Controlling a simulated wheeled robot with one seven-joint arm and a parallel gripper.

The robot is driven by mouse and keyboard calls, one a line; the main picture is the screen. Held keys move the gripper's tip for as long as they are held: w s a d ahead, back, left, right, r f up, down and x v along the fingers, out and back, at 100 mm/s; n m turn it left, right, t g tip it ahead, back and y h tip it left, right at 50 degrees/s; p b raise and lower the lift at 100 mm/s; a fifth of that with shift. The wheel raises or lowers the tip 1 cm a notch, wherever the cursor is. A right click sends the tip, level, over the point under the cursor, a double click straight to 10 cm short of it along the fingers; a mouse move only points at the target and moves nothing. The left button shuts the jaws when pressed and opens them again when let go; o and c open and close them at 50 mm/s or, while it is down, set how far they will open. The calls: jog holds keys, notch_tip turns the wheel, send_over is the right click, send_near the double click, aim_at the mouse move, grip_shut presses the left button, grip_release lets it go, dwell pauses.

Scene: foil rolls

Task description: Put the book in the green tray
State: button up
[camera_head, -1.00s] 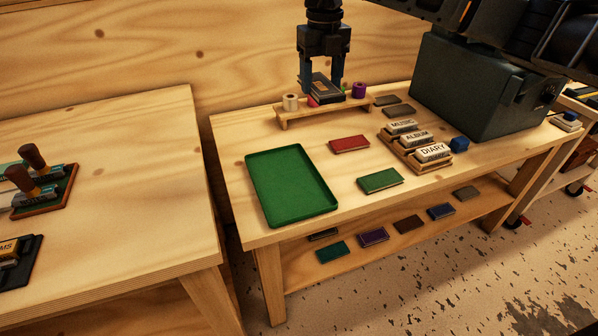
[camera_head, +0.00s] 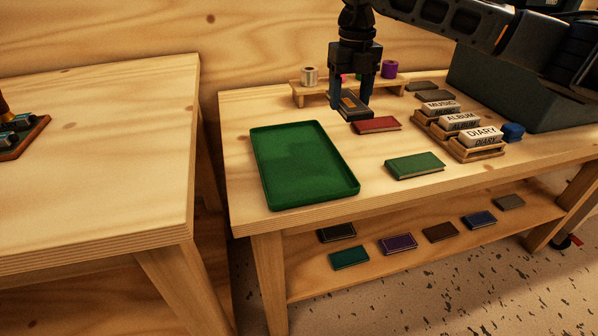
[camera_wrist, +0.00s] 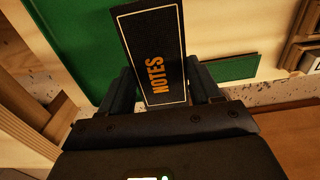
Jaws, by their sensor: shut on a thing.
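My gripper (camera_head: 353,104) is shut on a dark book with gold edging (camera_head: 347,101), held above the table behind the red book. In the wrist view the held book (camera_wrist: 152,50) shows its cover with the word NOTES, between the two fingers (camera_wrist: 165,95). The green tray (camera_head: 262,160) lies empty on the left part of the table, to the left of and nearer than the held book. The tray also shows in the wrist view (camera_wrist: 75,35), partly behind the held book.
A red book (camera_head: 377,125) and a green book (camera_head: 414,166) lie right of the tray. A low wooden rack (camera_head: 300,88) with rolls stands behind. Labelled blocks (camera_head: 480,137) and a large dark box (camera_head: 520,85) are at right. Several books lie on the lower shelf (camera_head: 440,232).

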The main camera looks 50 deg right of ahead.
send_over(299, 161)
notch_tip(299, 161, down, 7)
jog(key=shift+f+b, duration=0.2)
jog(key=shift+b, duration=0.1)
jog(key=shift+a+f, duration=0.1)
jog(key=shift+f, duration=1.85)
jog(key=shift+f+b, duration=0.1)
jog(key=shift+b, duration=0.25)
jog(key=o, duration=1.2)
notch_tip(299, 161, up, 12)
jog(key=shift+r+p, duration=0.1)
jog(key=shift+p, duration=0.7)
